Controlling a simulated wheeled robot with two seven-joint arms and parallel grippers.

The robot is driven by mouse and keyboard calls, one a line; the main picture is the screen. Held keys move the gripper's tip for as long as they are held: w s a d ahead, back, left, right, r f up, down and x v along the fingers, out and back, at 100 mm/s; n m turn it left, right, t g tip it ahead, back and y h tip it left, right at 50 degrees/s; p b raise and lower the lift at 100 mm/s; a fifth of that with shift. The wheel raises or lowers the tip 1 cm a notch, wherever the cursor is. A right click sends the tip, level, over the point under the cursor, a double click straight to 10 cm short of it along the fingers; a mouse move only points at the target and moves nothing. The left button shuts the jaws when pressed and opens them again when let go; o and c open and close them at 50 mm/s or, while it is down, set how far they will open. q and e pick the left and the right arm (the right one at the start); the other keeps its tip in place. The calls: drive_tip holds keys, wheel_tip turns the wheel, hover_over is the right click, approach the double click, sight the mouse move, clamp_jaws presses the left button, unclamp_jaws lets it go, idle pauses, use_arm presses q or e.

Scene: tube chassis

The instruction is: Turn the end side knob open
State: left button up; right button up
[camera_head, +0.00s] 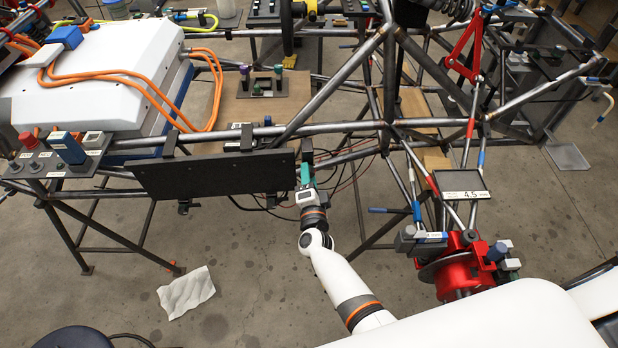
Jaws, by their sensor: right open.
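My right arm reaches up from the lower right to the tube chassis. Its gripper (306,178) is at the right end of a long dark panel (215,174), just below the upper chassis tube. A teal part (306,171) shows at the fingertips; I cannot tell whether it is the end side knob or part of the gripper. The gripper is open, and the space between its fingers is mostly hidden. I cannot tell whether it touches anything. My left gripper is not in view.
Chassis tubes (330,93) surround the gripper, with thin wires to its right. A white box (112,70) with orange cables is at the upper left. A red hub with a disc (455,272) is at the lower right. A crumpled cloth (186,292) lies on open floor.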

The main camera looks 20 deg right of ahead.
drive_tip(key=p+v, duration=0.3)
drive_tip(key=v, duration=0.9)
drive_tip(key=shift+p, duration=0.3)
drive_tip(key=s+a+f+n+g+y, duration=0.1)
drive_tip(key=s+f+n+g+y, duration=0.25)
drive_tip(key=s+f+n, duration=0.45)
drive_tip(key=s+f+n+g+y, duration=0.25)
drive_tip(key=s+f+g, duration=0.2)
drive_tip(key=f, duration=0.85)
drive_tip(key=s+d+f+n+g, duration=0.3)
drive_tip(key=s+f, duration=0.1)
drive_tip(key=s, duration=0.4)
drive_tip(key=s+d+f+n+g+h, duration=0.1)
drive_tip(key=s+d+f+n+g, duration=0.1)
drive_tip(key=s, duration=0.7)
drive_tip(key=s+d+f+n+g+h, duration=0.1)
drive_tip(key=s+d+f+n+g, duration=0.2)
drive_tip(key=s+f, duration=0.4)
drive_tip(key=shift+s+d+n+g, duration=0.3)
drive_tip(key=shift+s+d+n, duration=0.15)
drive_tip(key=shift+s+d, duration=0.7)
